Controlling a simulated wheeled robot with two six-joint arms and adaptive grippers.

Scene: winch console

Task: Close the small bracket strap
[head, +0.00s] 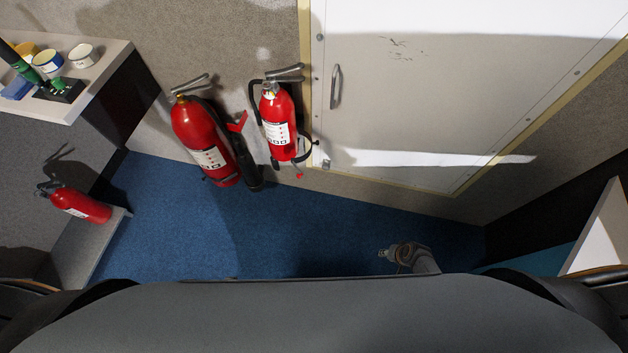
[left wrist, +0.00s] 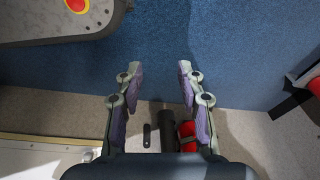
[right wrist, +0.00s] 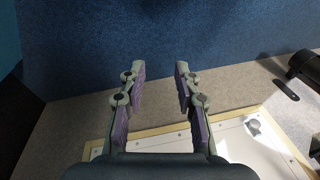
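The smaller red extinguisher (head: 278,125) hangs upright on the wall beside the white door. A dark curved bracket strap (head: 307,146) stands out from its lower right side and looks open. My left gripper (left wrist: 157,70) is open and empty in the left wrist view. A red body (left wrist: 186,133) and a black cylinder show beyond and between its fingers; I cannot tell which extinguisher this is. My right gripper (right wrist: 160,72) is open and empty over blue floor in the right wrist view.
A larger red extinguisher (head: 203,140) with a black horn (head: 246,165) stands left of the smaller one. Another extinguisher (head: 80,204) lies at the left. A counter (head: 101,68) holds tins. The white door (head: 420,100) has a handle. Blue floor (head: 290,235) is mostly clear.

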